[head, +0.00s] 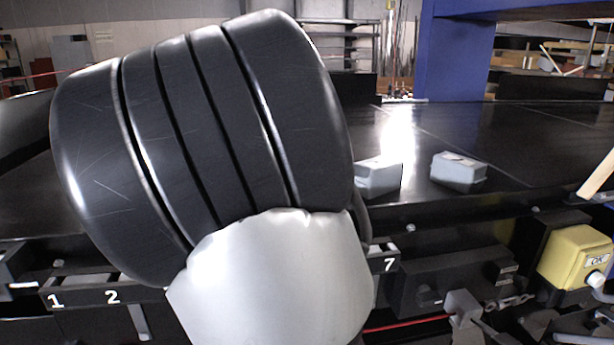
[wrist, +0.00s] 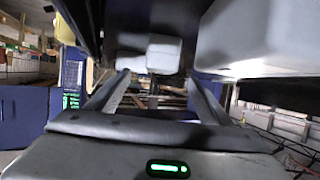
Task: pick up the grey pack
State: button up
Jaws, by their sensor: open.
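Two grey packs lie on the black conveyor in the head view. One grey pack (head: 378,176) is just right of my arm, which may cover part of its left side. The other grey pack (head: 459,172) lies farther right, with a gap between them. In the wrist view my gripper (wrist: 158,80) is open with nothing between its fingers. A pale grey block (wrist: 163,54) shows beyond the fingertips. A large pale grey body (wrist: 252,38) fills the upper right. I cannot tell which pack either one is. My gripper is hidden behind my arm in the head view.
The black conveyor (head: 530,140) is clear right of the packs. A blue post (head: 455,55) stands behind it. A yellow box (head: 575,255) marked OK sits at the right front. A dark front rail (head: 85,297) carries white numbers. My arm blocks the left and middle.

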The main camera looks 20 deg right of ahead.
aim_at(378, 168)
jog(key=x, duration=0.7)
jog(key=shift+d+f, duration=0.15)
jog(key=shift+r+p+x, duration=0.1)
jog(key=shift+p+x, duration=0.1)
jog(key=shift+x, duration=1.15)
jog(key=shift+r+p+x, duration=0.15)
jog(key=shift+x, duration=1.2)
jog(key=shift+w+d, duration=0.1)
jog(key=c, duration=1.4)
jog(key=shift+r, duration=0.2)
jog(key=shift+c, duration=0.8)
